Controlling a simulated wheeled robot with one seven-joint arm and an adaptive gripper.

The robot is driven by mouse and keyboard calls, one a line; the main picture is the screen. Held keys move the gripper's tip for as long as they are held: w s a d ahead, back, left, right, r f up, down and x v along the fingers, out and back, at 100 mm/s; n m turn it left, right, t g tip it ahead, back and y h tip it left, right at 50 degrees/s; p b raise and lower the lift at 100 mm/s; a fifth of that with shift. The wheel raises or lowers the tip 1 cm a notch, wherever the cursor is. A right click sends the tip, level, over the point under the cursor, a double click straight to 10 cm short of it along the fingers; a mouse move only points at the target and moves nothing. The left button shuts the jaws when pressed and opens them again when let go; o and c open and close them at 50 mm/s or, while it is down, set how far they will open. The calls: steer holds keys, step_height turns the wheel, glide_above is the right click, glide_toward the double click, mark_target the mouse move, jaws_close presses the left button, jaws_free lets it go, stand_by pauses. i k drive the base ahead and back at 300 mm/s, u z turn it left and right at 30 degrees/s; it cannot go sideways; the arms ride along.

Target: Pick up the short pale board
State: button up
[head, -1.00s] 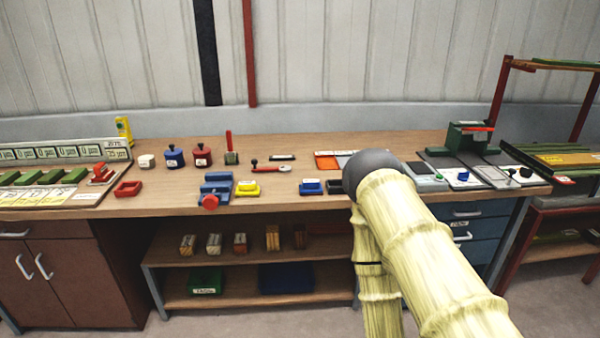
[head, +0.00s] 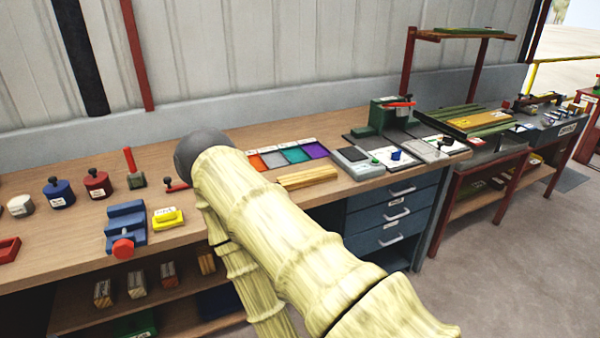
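A short, pale wooden board (head: 307,178) lies flat on the workbench top (head: 75,229), close to its front edge and just right of my arm. It looks like a light strip with a line along its length; whether it is one piece or two I cannot tell. It lies in front of a tray of coloured panels. My arm, yellow with a dark grey round joint, crosses the middle of the view to the left of the board. My gripper is not visible.
Coloured panels (head: 275,160) lie behind the board, and a grey scale-like device (head: 357,162) stands to its right. A blue vise (head: 126,224) and yellow block (head: 168,217) are left of my arm. Blue drawers (head: 392,215) sit below. A rack (head: 464,35) stands at the back right.

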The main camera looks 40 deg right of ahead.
mark_target(294, 181)
steer(key=z, duration=0.5)
steer(key=i, duration=0.75)
steer(key=z, duration=0.65)
